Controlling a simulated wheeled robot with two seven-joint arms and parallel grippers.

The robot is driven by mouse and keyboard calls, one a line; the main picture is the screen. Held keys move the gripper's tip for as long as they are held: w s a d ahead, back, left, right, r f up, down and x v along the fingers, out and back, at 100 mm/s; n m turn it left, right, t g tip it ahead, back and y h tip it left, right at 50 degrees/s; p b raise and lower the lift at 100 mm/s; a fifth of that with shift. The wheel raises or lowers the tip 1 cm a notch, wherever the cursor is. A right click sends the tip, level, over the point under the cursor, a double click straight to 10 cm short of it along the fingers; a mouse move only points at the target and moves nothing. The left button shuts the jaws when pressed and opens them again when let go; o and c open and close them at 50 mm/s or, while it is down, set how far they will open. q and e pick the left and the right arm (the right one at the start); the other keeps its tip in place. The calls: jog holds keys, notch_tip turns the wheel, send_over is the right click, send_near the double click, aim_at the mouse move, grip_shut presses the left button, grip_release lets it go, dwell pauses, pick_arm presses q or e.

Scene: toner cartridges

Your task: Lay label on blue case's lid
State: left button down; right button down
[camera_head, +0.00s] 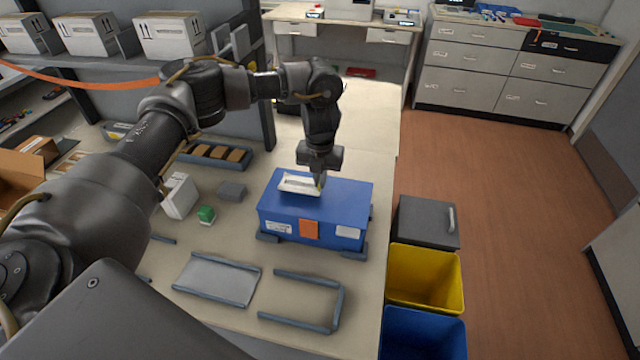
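The blue case (345,203) stands closed on the table, with an orange patch and white stickers on its front side. A small white label (298,183) is at the left part of its lid, tilted slightly in the picture. I cannot tell whether it touches the lid or is just above it. My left gripper (320,182) points down over the lid, with its fingertips at the label's right end. It appears shut on the label, though the fingers are small and partly hidden. My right gripper is not in view.
Grey rails and a flat plate (216,278) lie in front of the case. A white box (179,196), green block (206,214) and grey block (232,191) stand left. Yellow (426,277) and blue (423,335) bins and a dark grey box (427,221) are right.

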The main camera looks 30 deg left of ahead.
pick_arm(q)
notch_tip(320, 180, down, 2)
jog(key=shift+a+f, duration=0.1)
jog(key=shift+f, duration=0.15)
jog(key=shift+f, duration=0.15)
jog(key=c, duration=1.6)
grip_release()
